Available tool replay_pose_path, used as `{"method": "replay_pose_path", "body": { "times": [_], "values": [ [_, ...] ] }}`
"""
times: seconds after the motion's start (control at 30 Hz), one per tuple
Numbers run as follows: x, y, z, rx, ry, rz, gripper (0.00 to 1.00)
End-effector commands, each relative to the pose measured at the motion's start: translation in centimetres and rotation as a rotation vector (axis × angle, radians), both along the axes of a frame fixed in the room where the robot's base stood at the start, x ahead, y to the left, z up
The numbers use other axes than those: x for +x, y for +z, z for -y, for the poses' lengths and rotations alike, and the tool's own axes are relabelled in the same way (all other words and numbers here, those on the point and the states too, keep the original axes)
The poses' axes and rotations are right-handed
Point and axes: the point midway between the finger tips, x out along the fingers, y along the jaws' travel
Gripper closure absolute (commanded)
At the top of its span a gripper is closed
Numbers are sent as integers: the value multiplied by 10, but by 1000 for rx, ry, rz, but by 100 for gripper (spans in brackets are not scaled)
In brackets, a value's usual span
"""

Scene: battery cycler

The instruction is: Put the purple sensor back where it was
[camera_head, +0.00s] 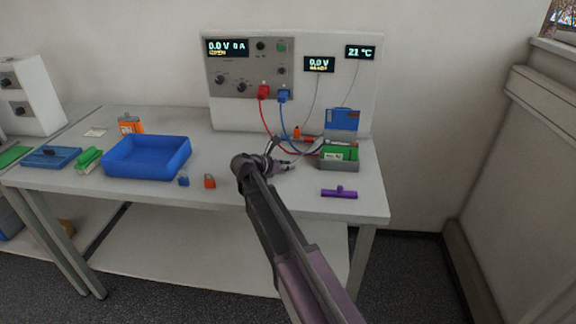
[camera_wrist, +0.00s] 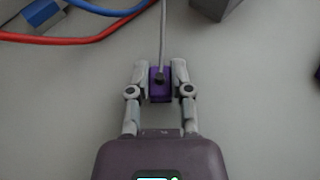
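The purple sensor (camera_wrist: 159,86) is a small block with a grey cable (camera_wrist: 162,30) running up from it in the wrist view. My gripper (camera_wrist: 159,76) has one finger against each side of it and looks shut on it. I cannot tell whether the sensor touches the table or is slightly raised. In the head view my gripper (camera_head: 280,163) is low over the table, left of the grey battery holder, and the sensor is hard to make out there. A purple T-shaped piece (camera_head: 339,192) lies near the table's front right edge.
The grey holder (camera_head: 338,165) contains a green battery, with an open blue lid (camera_head: 342,119) behind. Red (camera_wrist: 60,40) and blue (camera_wrist: 75,12) leads run close by.

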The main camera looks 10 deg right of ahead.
Motion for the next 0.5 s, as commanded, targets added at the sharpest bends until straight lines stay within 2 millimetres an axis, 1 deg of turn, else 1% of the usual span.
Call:
{"method": "replay_pose_path", "body": {
  "times": [0.03, 0.1, 0.5],
  "values": [
    [0, 0, 0, 1, 0, 0, 58],
    [0, 0, 0, 1, 0, 0, 38],
    [0, 1, 0, 1, 0, 0, 38]
  ]
}}
